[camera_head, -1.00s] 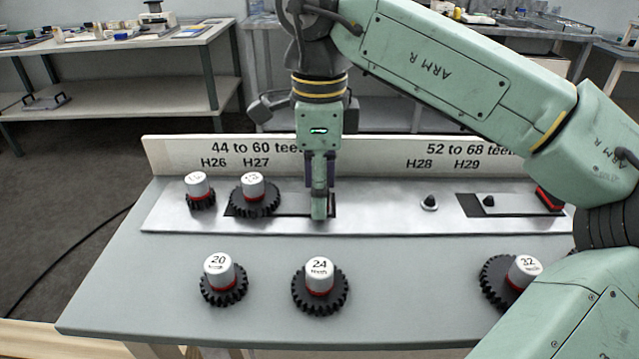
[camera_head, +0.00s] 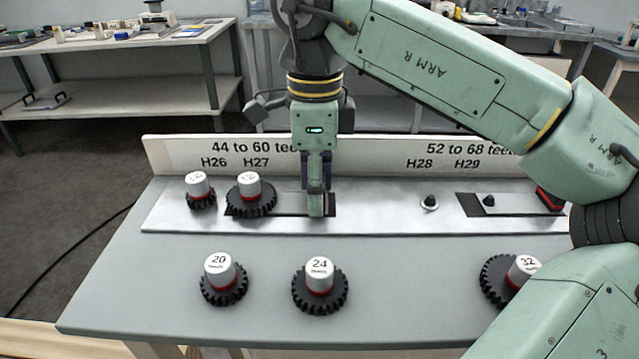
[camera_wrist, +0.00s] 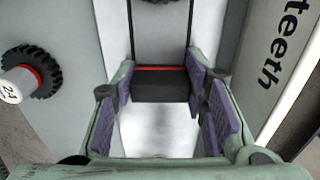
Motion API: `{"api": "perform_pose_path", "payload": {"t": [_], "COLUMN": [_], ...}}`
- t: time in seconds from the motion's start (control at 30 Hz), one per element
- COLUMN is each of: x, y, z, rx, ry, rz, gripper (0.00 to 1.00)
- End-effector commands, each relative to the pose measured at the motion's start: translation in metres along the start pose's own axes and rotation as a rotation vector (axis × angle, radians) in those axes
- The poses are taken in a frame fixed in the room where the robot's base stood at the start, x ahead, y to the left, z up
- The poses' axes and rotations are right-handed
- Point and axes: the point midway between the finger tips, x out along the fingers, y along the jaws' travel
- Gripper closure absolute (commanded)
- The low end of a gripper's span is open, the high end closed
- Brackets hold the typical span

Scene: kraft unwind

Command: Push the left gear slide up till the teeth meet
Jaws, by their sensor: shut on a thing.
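The left slide carries a larger black gear with a white-capped hub (camera_head: 250,199) at H27. A smaller gear with a white cap (camera_head: 199,192) stands to its left at H26. A narrow gap seems to show between their teeth. My gripper (camera_head: 317,205) is low over the right end of the left slot. In the wrist view its purple-padded fingers (camera_wrist: 165,110) are around the slide's dark handle block (camera_wrist: 160,88) with a red stripe. The fingers hide the handle in the head view.
Loose gears marked 20 (camera_head: 222,285) and 24 (camera_head: 318,290) stand on the front table, with one marked 32 (camera_head: 505,280) at right. The right slide has a red handle (camera_head: 549,199). A lettered board (camera_head: 380,158) runs close behind my gripper.

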Motion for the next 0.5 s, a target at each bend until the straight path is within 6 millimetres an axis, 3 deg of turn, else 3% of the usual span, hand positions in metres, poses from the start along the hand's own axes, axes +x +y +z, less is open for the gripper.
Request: {"api": "perform_pose_path", "payload": {"t": [0.5], "x": [0.0], "y": [0.001], "z": [0.017], "rx": [-0.003], "ry": [0.0], "rz": [0.001], "gripper": [0.94]}}
